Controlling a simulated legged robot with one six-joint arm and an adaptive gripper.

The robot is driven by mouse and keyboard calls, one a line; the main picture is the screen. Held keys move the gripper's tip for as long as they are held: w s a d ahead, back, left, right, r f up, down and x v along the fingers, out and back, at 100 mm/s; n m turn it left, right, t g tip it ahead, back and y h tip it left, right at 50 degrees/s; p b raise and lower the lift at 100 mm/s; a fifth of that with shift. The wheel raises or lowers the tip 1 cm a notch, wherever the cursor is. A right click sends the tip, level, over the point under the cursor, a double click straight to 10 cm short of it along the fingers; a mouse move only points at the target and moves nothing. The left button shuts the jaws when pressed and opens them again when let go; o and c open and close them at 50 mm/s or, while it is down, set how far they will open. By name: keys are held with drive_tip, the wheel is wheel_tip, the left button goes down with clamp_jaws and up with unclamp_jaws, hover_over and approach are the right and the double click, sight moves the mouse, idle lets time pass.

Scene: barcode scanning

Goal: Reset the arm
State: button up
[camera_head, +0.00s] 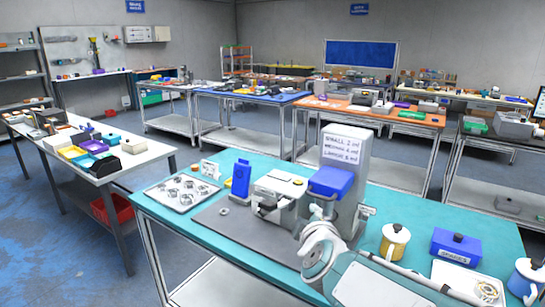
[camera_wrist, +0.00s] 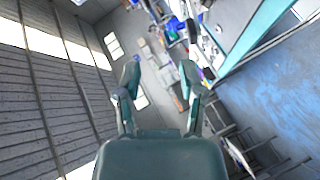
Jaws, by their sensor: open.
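My gripper (camera_wrist: 160,78) shows in the wrist view with its two teal fingers spread apart and nothing between them. The wrist view is strongly tilted and looks out across the room, with no object close to the fingertips. In the head view my arm (camera_head: 322,252) is folded over the front of the teal table (camera_head: 400,205), its light grey links at the lower middle and right. I cannot clearly make out the fingers there.
On the teal table stand a tray of metal parts (camera_head: 182,192), a blue scanner-like device (camera_head: 240,180), a white machine with a blue block (camera_head: 331,181), a yellow mug (camera_head: 394,242), a blue box (camera_head: 455,247) and a blue mug (camera_head: 525,278). Other worktables stand behind.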

drive_tip(key=s+d+f+m+g, duration=0.1)
drive_tip(key=s+f+m+g, duration=0.1)
drive_tip(key=s, duration=0.5)
drive_tip(key=s+d+f+m+g, duration=0.2)
drive_tip(key=s+f+m+g, duration=0.1)
drive_tip(key=s+m, duration=0.3)
drive_tip(key=s+d+f+m+g, duration=0.2)
drive_tip(key=s+m+g, duration=0.2)
drive_tip(key=s, duration=0.5)
drive_tip(key=shift+s+f+m, duration=0.2)
drive_tip(key=shift+s+m, duration=0.2)
drive_tip(key=shift+m, duration=0.1)
